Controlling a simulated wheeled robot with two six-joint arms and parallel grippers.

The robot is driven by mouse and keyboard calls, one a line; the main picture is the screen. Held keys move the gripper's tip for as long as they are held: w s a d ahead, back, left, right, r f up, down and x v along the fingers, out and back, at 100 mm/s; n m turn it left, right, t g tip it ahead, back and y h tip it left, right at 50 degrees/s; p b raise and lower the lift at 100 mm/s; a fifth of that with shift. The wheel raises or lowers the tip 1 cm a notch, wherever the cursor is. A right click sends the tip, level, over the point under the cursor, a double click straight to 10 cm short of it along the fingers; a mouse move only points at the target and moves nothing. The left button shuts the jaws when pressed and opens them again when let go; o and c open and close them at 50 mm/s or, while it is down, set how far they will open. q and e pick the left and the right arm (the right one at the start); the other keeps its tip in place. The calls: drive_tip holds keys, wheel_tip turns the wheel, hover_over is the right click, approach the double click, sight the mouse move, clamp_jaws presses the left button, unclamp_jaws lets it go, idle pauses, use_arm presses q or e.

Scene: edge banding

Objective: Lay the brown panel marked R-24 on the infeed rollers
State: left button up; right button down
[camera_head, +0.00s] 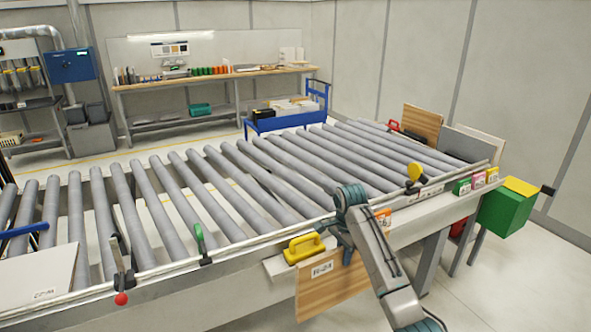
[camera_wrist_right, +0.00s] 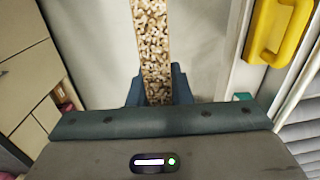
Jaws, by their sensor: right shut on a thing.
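The brown panel marked R-24 (camera_head: 333,288) hangs upright at the front side of the roller table, below the level of the rollers. Its label faces the head camera. My right gripper (camera_head: 345,248) is shut on it near its upper right part; the arm hides some of the panel. In the right wrist view the panel's speckled chipboard edge (camera_wrist_right: 153,50) stands between the fingers (camera_wrist_right: 155,88). The infeed rollers (camera_head: 225,190) run across the table behind, with a bare stretch beyond the panel. My left gripper is not in view.
A yellow handle (camera_head: 304,248) sits on the table's front ledge, close to the panel; it also shows in the wrist view (camera_wrist_right: 282,30). A white panel (camera_head: 42,278) lies on the rollers at left. Red-knobbed (camera_head: 121,298) and green (camera_head: 199,238) clamps stand on the front rail.

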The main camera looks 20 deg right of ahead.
drive_tip(key=s+d+g, duration=0.2)
drive_tip(key=s+d, duration=0.9)
drive_tip(key=d, duration=0.4)
drive_tip(key=s+d+g, duration=0.2)
drive_tip(key=s+d, duration=0.9)
drive_tip(key=d, duration=0.3)
drive_tip(key=w+d+r+n+h, duration=0.6)
drive_tip(key=w+d+r+n, duration=0.25)
drive_tip(key=w, duration=0.35)
drive_tip(key=w+a+r+n+t+h, duration=0.2)
drive_tip(key=w+a+r+n+t, duration=0.3)
drive_tip(key=w+r+n+t, duration=0.75)
drive_tip(key=a+n+t+y, duration=0.3)
drive_tip(key=a+n+y, duration=0.2)
drive_tip(key=a+n, duration=0.4)
drive_tip(key=s+a+f+n+t+y, duration=0.2)
drive_tip(key=s+a+f, duration=0.4)
drive_tip(key=f, duration=0.3)
drive_tip(key=s+a+f+n+t+y, duration=0.2)
drive_tip(key=s+a+f+n, duration=0.1)
drive_tip(key=s+a+f, duration=0.4)
wheel_tip(320, 180, down, 2)
drive_tip(key=shift+s+a+n+t, duration=0.25)
drive_tip(key=shift+s+n+t, duration=0.1)
drive_tip(key=shift+s, duration=0.5)
